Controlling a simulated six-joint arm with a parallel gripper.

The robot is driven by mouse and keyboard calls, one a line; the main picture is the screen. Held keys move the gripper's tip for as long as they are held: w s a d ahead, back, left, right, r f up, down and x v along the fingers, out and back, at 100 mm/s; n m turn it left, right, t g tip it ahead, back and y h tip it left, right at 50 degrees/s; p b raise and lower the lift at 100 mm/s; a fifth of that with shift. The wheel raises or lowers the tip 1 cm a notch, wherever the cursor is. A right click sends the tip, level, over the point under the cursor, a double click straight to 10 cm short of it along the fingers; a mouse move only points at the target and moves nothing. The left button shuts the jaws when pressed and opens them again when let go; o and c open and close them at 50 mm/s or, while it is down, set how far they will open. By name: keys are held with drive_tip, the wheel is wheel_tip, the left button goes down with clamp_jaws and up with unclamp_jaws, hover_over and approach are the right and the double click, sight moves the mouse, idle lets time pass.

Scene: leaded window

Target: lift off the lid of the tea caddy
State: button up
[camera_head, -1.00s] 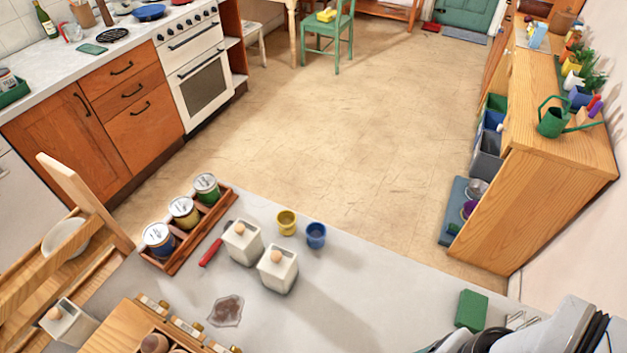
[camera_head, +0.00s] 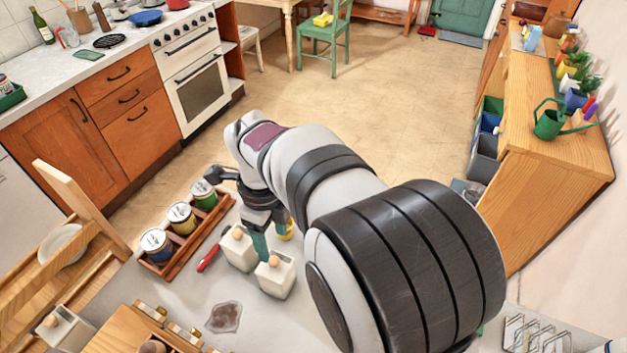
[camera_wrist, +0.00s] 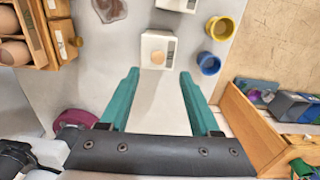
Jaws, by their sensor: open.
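Two white caddies with round wooden knobs on their lids stand side by side on the grey counter. The left caddy (camera_head: 238,252) and the front right caddy (camera_head: 275,278) both look closed; I cannot read which one is tea. My gripper (camera_head: 262,240) hangs over them, partly hidden behind my arm. In the wrist view, the teal fingers of my gripper (camera_wrist: 160,72) are apart with nothing between them. The front right caddy (camera_wrist: 155,39), with its knob, lies just beyond the fingertips. The left caddy (camera_wrist: 176,4) is cut off at the top edge.
A yellow cup (camera_wrist: 220,28) and a blue cup (camera_wrist: 208,63) stand close beside the caddies. A wooden rack of tins (camera_head: 168,266) and a red-handled tool (camera_head: 208,258) lie to the left. Another white caddy (camera_head: 66,328) is at lower left.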

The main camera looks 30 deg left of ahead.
sight(274, 260)
drive_tip(key=f, duration=0.6)
drive_tip(key=shift+s+a+f, duration=0.15)
drive_tip(key=shift+s+f, duration=0.05)
drive_tip(key=shift+f, duration=0.1)
clamp_jaws()
